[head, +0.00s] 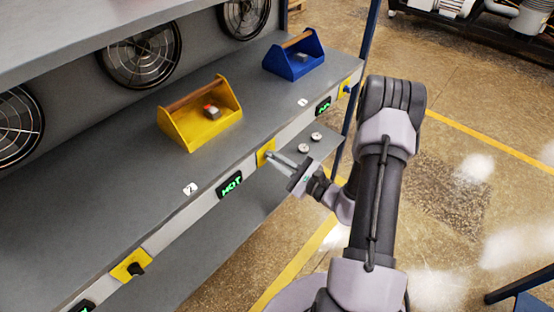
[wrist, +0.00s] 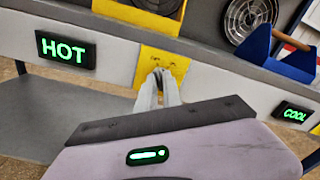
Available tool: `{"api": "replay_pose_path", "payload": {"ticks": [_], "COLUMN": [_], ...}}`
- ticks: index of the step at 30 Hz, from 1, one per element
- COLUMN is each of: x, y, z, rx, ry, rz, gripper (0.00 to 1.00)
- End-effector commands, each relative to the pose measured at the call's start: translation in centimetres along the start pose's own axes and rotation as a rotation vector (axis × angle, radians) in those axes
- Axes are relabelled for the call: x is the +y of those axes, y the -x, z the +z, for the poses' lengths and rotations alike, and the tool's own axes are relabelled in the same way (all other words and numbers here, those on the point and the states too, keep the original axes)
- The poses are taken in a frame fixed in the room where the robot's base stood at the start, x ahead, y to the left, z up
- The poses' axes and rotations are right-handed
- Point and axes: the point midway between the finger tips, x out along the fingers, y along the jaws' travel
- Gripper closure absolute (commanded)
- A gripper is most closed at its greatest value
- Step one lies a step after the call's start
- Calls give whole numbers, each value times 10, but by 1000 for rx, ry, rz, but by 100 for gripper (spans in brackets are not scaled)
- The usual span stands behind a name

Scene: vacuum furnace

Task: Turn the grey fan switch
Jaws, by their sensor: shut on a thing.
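My gripper (head: 270,155) reaches the middle yellow switch plate (head: 263,149) on the shelf's front edge. In the wrist view my gripper (wrist: 159,73) has its two fingers close together against the yellow plate (wrist: 165,58). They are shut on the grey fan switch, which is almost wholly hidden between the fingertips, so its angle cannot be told. A green HOT display (wrist: 66,50) is lit to the left of this plate. A green COOL display (wrist: 293,113) is lit to the right.
A yellow toolbox (head: 215,120) and a blue toolbox (head: 294,62) stand on the shelf (head: 95,215). A black switch (head: 136,268) is at lower left and a blue switch (head: 346,89) at right. Round fans (head: 140,55) line the back. Two round pieces (head: 304,148) lie on the lower shelf.

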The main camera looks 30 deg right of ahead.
Motion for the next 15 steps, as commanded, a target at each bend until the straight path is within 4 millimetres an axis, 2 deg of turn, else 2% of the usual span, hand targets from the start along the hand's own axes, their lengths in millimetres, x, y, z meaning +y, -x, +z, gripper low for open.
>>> {"api": "replay_pose_path", "payload": {"ticks": [8, 15], "x": [0, 0], "y": [0, 0], "z": [1, 1], "rx": [0, 1], "ry": [-115, -325], "rz": [1, 1], "gripper": [100, 100]}}
